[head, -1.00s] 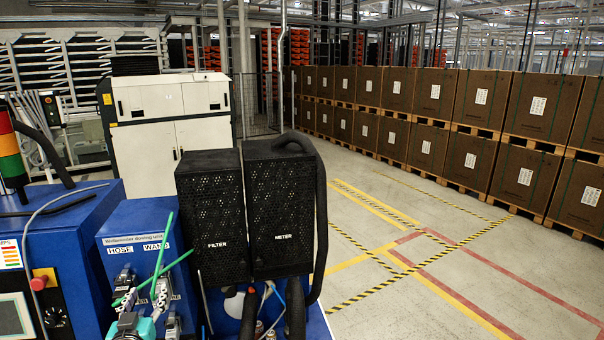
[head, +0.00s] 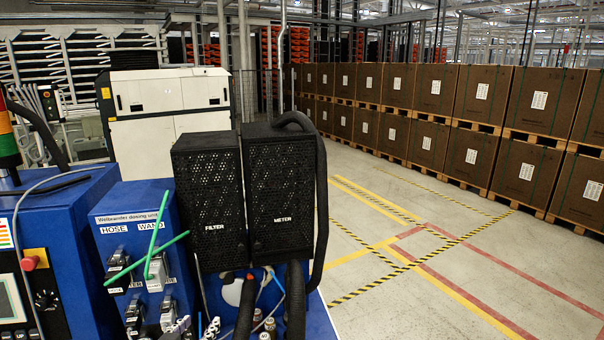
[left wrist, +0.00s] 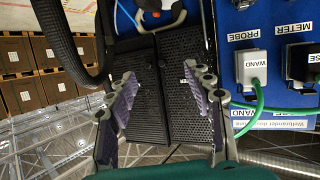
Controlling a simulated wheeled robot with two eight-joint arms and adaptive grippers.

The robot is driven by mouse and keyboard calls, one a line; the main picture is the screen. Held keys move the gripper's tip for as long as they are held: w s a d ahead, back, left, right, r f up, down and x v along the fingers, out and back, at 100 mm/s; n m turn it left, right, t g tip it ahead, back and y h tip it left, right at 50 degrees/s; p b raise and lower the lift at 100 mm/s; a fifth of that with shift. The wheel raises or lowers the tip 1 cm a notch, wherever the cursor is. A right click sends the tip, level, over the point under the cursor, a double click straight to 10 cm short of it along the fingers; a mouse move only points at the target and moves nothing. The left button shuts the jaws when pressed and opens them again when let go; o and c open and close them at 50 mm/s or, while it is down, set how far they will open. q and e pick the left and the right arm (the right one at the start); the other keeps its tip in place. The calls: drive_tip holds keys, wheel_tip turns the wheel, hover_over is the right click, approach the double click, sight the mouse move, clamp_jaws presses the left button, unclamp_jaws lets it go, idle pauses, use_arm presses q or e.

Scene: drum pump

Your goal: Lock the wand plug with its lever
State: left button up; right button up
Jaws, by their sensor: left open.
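A grey wand plug (head: 157,283) with green cable sits below the WAND label on the blue cabinet in the head view. In the left wrist view, a grey plug marked WAND (left wrist: 251,68) with a green cable sits in the blue panel, right of my fingers. I cannot make out its lever or the lever's position. My left gripper (left wrist: 160,75) is open, with nothing between its fingers. Only its fingertip part (head: 180,328) shows at the bottom of the head view, below the plugs. My right gripper is not in view.
A plug (head: 117,277) sits under the HOSE label beside the wand plug. Black FILTER (head: 210,200) and METER (head: 286,195) boxes stand close to the right, with thick black hoses. The green cables stick out in front of the panel. The floor farther right is clear.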

use_arm(q)
drive_tip(key=s+d+f+g+b, duration=0.2)
drive_tip(key=s+f+b, duration=0.1)
drive_tip(key=s+f, duration=0.2)
drive_tip(key=s+d+f+g+b, duration=0.1)
drive_tip(key=s+f+b, duration=0.3)
drive_tip(key=f, duration=0.5)
drive_tip(key=s+d+f+g+y+b, duration=0.1)
drive_tip(key=s+d+f+g+b, duration=0.1)
drive_tip(key=s+f, duration=0.5)
drive_tip(key=shift+s+d+g+b, duration=0.3)
drive_tip(key=shift+s+g+b, duration=0.25)
drive_tip(key=shift+g, duration=0.45)
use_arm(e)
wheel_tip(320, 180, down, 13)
